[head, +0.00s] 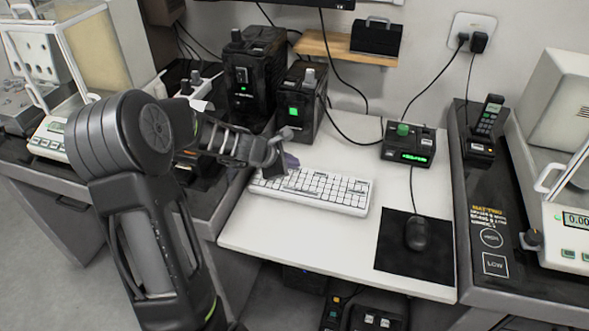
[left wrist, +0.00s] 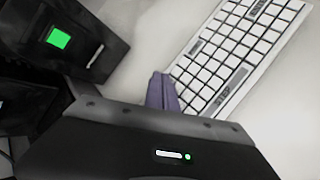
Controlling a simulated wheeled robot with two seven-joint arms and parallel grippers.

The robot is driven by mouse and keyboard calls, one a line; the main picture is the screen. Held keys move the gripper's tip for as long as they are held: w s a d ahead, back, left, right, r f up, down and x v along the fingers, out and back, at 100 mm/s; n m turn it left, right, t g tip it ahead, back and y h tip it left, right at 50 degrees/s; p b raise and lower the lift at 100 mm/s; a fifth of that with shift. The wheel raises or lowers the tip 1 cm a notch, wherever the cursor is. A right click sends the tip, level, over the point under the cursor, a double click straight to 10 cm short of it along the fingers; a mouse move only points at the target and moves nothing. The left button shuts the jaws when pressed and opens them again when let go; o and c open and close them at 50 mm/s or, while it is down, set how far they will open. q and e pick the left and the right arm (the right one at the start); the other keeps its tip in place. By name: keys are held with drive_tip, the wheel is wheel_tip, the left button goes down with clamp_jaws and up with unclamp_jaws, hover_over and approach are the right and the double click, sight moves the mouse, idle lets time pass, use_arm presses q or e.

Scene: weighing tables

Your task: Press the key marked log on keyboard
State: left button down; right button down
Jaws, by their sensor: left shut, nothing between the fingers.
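A white keyboard (head: 320,190) lies on the white desk, and it also shows in the left wrist view (left wrist: 235,55). I cannot read a log key in either view; most key markings are too small or blurred. My left gripper (head: 289,160) is shut and empty, over the left back end of the keyboard. In the left wrist view its purple-grey fingertips (left wrist: 163,92) are at the keyboard's near edge. I cannot tell whether they touch it. The gripper hides part of the keyboard's left end. My right gripper is not in view.
A black mouse (head: 416,232) rests on a black mat (head: 390,262) right of the keyboard. A black box with a green display (head: 408,145) stands behind it. Dark devices with green lights (head: 302,100) stand at the back left. The desk's front strip (head: 300,237) is clear.

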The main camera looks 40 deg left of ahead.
use_arm(q)
drive_tip(key=shift+f, duration=0.2)
idle(0.5)
drive_tip(key=shift+r+p, duration=0.5)
drive_tip(key=shift+r, duration=0.3)
wheel_tip(320, 180, up, 5)
drive_tip(key=p, duration=0.4)
drive_tip(key=shift+p, duration=0.3)
drive_tip(key=shift+s, duration=0.1)
idle(0.5)
